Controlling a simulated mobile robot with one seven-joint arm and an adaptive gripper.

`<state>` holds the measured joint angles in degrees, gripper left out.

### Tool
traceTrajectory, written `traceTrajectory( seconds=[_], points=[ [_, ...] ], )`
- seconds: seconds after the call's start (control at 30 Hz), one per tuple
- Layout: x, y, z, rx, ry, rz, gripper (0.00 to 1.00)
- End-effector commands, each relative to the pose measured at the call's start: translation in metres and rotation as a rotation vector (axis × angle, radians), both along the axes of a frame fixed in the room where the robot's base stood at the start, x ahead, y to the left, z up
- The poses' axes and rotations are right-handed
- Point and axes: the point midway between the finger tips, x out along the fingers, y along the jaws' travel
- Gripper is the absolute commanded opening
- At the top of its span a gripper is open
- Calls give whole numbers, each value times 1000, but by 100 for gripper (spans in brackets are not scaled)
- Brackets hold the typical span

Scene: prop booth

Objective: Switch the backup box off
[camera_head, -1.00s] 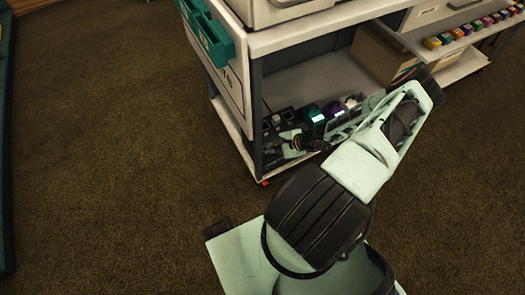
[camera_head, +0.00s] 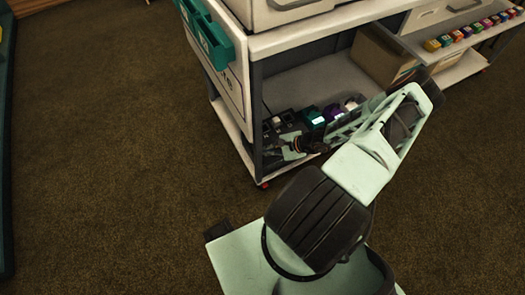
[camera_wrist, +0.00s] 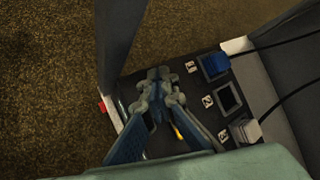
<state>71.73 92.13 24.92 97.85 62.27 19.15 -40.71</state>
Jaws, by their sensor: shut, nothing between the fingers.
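My gripper (camera_wrist: 160,76) is shut and empty, over a dark panel (camera_wrist: 196,90) on the cart's lower shelf. The panel carries a blue plug (camera_wrist: 213,66), a dark square socket (camera_wrist: 228,97) and a white plug (camera_wrist: 245,131), with small white number tags beside them. The fingers cover the panel's left part, so I cannot tell whether they touch it. In the head view my gripper (camera_head: 283,151) is at the shelf's near left corner. I cannot tell which thing is the backup box, and no switch shows clearly.
A green box with a lit face (camera_head: 314,118), a purple box (camera_head: 334,111) and a white-topped box (camera_head: 351,104) stand along the shelf. The cart's corner post (camera_head: 256,115) is close by my gripper. A cardboard box (camera_head: 382,58) sits farther right. Black cables (camera_wrist: 284,42) cross the panel's right.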

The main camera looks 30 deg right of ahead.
Motion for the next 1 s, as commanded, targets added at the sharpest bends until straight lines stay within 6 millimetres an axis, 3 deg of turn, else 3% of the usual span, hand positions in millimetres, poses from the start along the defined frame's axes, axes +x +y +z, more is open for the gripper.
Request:
traceTrajectory(
  seconds=[1.0],
  points=[
    [-2,-2,-10,-5,7,-1,0]
  ],
)
